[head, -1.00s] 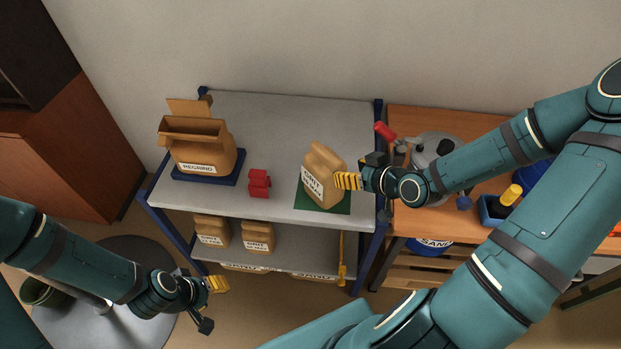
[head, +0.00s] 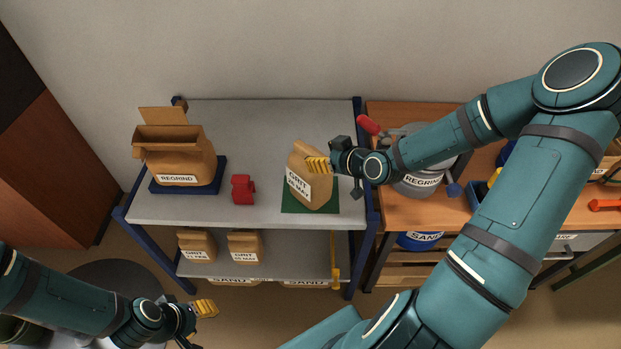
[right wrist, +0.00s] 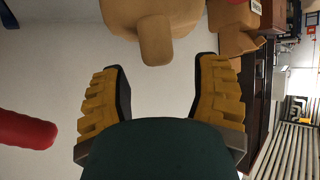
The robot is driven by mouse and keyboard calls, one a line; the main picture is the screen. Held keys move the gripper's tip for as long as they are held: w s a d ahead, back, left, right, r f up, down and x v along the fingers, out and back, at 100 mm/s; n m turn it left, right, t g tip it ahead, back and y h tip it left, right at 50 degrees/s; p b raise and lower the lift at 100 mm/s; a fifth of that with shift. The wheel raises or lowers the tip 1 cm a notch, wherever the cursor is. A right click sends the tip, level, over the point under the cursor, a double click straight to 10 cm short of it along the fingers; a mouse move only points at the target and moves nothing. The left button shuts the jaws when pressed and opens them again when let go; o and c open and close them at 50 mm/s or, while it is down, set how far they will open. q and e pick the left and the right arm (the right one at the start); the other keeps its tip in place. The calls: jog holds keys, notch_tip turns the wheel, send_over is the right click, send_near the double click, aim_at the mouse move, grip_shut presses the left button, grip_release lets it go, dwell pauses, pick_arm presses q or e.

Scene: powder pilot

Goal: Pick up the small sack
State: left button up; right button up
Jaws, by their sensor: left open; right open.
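The small tan sack labelled GRIT (head: 309,188) stands upright on a green mat (head: 329,205) on the grey shelf top. My right gripper (head: 317,164) is open at the sack's upper right, its yellow fingers overlapping the sack in the head view. In the right wrist view the sack (right wrist: 125,18) lies just beyond the open fingers (right wrist: 160,65), with its tan tab pointing toward the gap between them. I see no grip on it. My left gripper (head: 205,308) is open and empty, low in front of the shelf.
A larger REGRIND sack (head: 190,160) stands on a blue mat (head: 155,187) at left. A red object (head: 243,190) stands between the sacks. Several sacks (head: 245,247) sit on the lower shelf. A grey REGRIND vessel (head: 418,184) with a red handle (head: 369,125) stands on the right bench.

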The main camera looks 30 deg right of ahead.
aim_at(313, 152)
jog(key=b+x, duration=0.1)
jog(key=x, duration=0.4)
jog(key=shift+w+r+b, duration=0.1)
jog(key=shift+b, duration=0.2)
grip_shut()
jog(key=shift+r, duration=0.1)
